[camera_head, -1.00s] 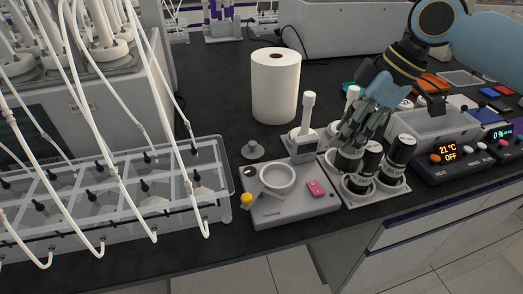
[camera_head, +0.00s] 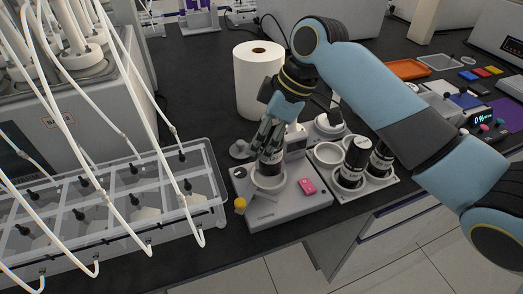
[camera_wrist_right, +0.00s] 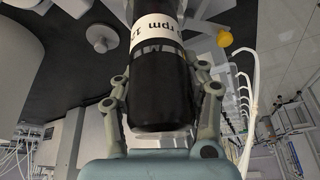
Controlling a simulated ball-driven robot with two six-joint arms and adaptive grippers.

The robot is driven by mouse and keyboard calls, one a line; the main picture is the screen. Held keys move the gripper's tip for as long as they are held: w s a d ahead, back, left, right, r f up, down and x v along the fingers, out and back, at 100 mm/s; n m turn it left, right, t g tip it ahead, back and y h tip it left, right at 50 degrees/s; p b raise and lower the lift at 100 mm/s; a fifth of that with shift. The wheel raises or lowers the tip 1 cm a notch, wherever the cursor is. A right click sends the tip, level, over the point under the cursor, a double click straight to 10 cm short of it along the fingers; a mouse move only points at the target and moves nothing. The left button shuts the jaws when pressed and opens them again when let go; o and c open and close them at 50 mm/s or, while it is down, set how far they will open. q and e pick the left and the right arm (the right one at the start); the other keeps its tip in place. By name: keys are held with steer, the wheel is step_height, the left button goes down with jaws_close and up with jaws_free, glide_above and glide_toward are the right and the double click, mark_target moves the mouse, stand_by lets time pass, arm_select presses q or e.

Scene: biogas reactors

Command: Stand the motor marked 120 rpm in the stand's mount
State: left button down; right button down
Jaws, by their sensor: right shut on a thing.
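My right gripper (camera_head: 268,148) is shut on a black motor (camera_head: 269,170) and holds it upright at the round cup-like mount (camera_head: 268,185) on the grey stand (camera_head: 285,208). I cannot tell whether the motor's lower end is inside the mount or just above it. In the right wrist view the motor (camera_wrist_right: 158,90) sits between the fingers (camera_wrist_right: 160,115); its white band shows "rpm" and part of a number starting with 1. Two other black motors (camera_head: 355,157) (camera_head: 381,160) stand in the white rack (camera_head: 392,183). My left gripper is not in view.
A pink switch (camera_head: 307,186) and a yellow knob (camera_head: 240,205) are on the stand. A clear tank (camera_head: 205,200) with white tubes is close on the left. A paper roll (camera_head: 258,75) stands behind. The rack shows empty holders at its left.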

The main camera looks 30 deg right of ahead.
steer(key=shift+a+f, duration=0.15)
steer(key=shift+f, duration=0.05)
step_height(320, 180, down, 3)
steer(key=shift+f+p, duration=0.2)
steer(key=shift+p, duration=0.1)
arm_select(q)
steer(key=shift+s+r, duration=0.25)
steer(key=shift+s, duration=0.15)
arm_select(e)
steer(key=shift+f, duration=0.2)
steer(key=c, duration=0.7)
jaws_free()
steer(key=shift+f, duration=0.1)
arm_select(q)
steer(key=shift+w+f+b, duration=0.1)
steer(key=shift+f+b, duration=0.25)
steer(key=shift+b, duration=0.1)
arm_select(e)
steer(key=v, duration=1.2)
